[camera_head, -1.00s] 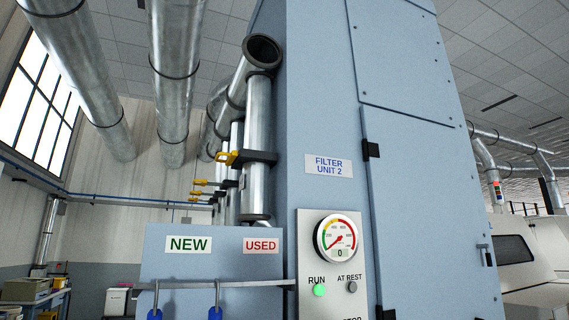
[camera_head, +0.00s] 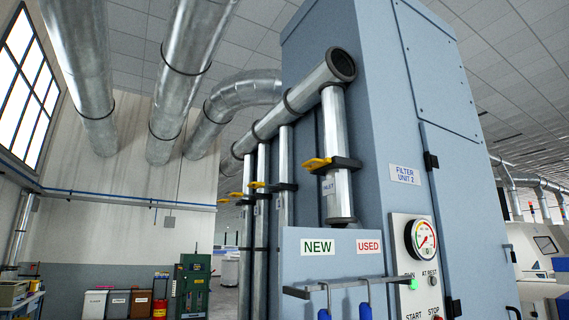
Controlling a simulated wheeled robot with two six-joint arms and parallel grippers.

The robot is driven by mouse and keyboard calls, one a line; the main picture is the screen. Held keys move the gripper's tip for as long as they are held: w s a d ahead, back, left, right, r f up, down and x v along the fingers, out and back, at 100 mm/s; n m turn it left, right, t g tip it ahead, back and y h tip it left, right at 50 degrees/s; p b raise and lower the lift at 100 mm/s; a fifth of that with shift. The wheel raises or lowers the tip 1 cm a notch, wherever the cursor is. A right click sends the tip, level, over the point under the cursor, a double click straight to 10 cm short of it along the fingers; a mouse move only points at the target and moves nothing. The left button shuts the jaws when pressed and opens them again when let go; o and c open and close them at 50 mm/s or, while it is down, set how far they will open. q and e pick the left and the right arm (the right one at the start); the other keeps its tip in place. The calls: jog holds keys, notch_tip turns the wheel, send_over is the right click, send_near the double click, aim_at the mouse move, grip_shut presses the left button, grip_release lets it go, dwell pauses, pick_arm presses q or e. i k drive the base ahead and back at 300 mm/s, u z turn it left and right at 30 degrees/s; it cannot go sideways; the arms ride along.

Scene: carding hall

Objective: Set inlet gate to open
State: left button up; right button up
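The inlet gate (camera_head: 330,163) is a dark slide plate with a yellow handle, set across a vertical metal pipe on the left side of the blue filter unit (camera_head: 378,130). A small label reading INLET (camera_head: 328,187) sits just below it. The yellow handle sticks out to the left of the pipe. Similar gates with yellow handles (camera_head: 257,185) cross other pipes further back. Neither of my grippers shows in the head view.
A blue panel (camera_head: 300,268) marked NEW and USED, with a rail and blue-handled items, stands in front of the pipe. A gauge panel (camera_head: 404,284) with a green lamp is at its right. Bins (camera_head: 118,303) and a green cabinet (camera_head: 192,278) stand at the back left.

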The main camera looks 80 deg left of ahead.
aim_at(320, 162)
jog(key=z, duration=0.05)
jog(key=k, duration=0.1)
jog(key=u, duration=1.15)
